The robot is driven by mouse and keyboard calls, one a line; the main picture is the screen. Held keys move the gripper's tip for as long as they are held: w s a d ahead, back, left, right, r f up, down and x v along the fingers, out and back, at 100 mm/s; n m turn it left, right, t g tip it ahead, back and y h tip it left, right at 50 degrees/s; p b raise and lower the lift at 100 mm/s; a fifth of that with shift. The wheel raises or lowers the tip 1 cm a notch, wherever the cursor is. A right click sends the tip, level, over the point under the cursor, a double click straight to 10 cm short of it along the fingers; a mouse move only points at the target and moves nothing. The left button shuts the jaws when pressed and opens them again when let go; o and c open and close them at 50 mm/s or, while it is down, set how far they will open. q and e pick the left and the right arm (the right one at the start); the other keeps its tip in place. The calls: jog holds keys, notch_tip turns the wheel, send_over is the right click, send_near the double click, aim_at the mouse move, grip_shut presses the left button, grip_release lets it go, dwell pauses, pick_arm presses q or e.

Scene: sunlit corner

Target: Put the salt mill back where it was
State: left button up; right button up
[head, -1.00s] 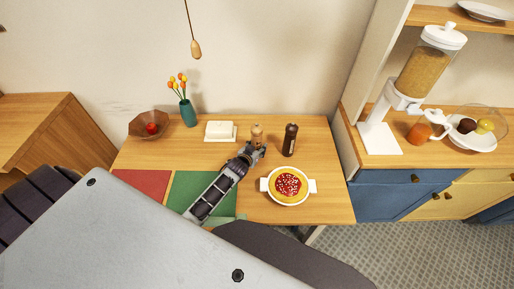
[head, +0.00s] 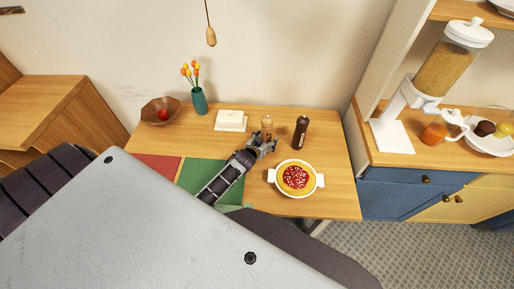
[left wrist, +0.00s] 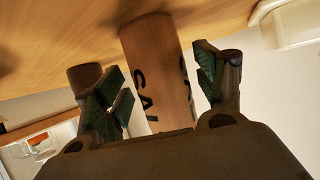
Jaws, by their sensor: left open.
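The salt mill (head: 266,125) is light wood and stands upright on the table, between the butter dish and the dark pepper mill (head: 301,132). In the left wrist view, which is upside down, the salt mill (left wrist: 158,70) shows dark letters and stands between two spread fingers. My left gripper (head: 264,144) is open around it, with a gap visible beside each finger (left wrist: 165,90). A dark brown piece, likely the pepper mill (left wrist: 84,76), shows behind one finger. My right gripper is not in view.
A pie in a white dish (head: 295,179) is at the front right. The table (head: 338,170) is bare at the right end.

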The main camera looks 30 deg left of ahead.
pick_arm(q)
jog(key=v, duration=1)
jog(key=shift+s+r, duration=0.2)
jog(key=shift+s, duration=0.05)
